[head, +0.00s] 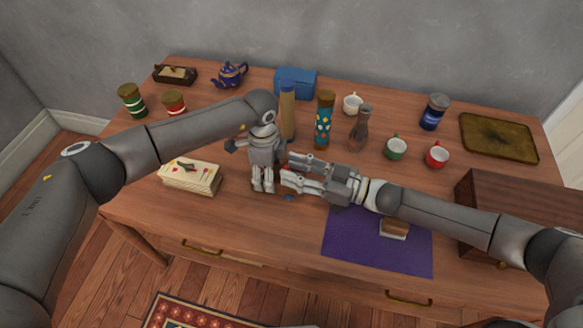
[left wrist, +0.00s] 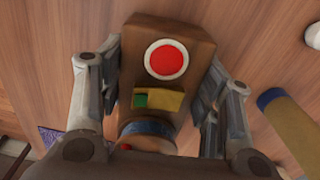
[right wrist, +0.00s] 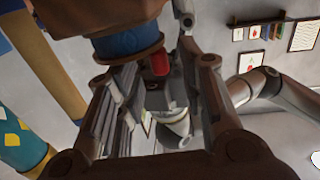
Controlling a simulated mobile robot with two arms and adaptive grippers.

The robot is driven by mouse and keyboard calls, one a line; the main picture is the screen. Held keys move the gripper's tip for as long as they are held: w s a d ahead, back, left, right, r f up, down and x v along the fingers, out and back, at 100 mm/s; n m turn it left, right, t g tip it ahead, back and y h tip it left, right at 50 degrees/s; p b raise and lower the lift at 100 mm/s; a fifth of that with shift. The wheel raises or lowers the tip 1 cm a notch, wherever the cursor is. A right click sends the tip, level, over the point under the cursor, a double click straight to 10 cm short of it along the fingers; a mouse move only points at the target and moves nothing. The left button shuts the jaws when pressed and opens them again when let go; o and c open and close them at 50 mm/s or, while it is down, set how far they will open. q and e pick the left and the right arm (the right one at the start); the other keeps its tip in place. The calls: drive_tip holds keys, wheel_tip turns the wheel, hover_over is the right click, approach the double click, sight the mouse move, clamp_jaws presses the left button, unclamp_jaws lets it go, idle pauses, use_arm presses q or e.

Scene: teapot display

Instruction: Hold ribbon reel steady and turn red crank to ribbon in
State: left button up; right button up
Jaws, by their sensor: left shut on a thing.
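The ribbon reel (left wrist: 195,50) is a wooden block with a red disc, a small green and yellow patch and a blue spool (left wrist: 148,128), in the left wrist view. My left gripper (left wrist: 155,92) has one finger on each side of the block and is shut on it. In the head view my left gripper (head: 262,182) points down and mostly hides the reel. The red crank (right wrist: 160,62) shows below the blue spool in the right wrist view, between the parted fingers of my right gripper (right wrist: 160,75). Contact with the crank is not clear. My right gripper (head: 288,172) comes in from the right.
Card boxes (head: 190,178) lie left of my left gripper. A tall tan bottle (head: 287,112), a patterned canister (head: 324,120) and a glass carafe (head: 360,130) stand behind. A purple mat (head: 345,250) and a wooden cabinet (head: 510,205) are at right. The front left tabletop is clear.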

drive_tip(key=shift+w+a, duration=0.2)
drive_tip(key=shift+a, duration=0.3)
clamp_jaws()
drive_tip(key=shift+a+m+t+h, duration=0.2)
drive_tip(key=shift+m+t+h, duration=0.1)
drive_tip(key=shift+m+t, duration=0.2)
drive_tip(key=shift+t, duration=0.4)
drive_tip(key=shift+m+h, duration=0.3)
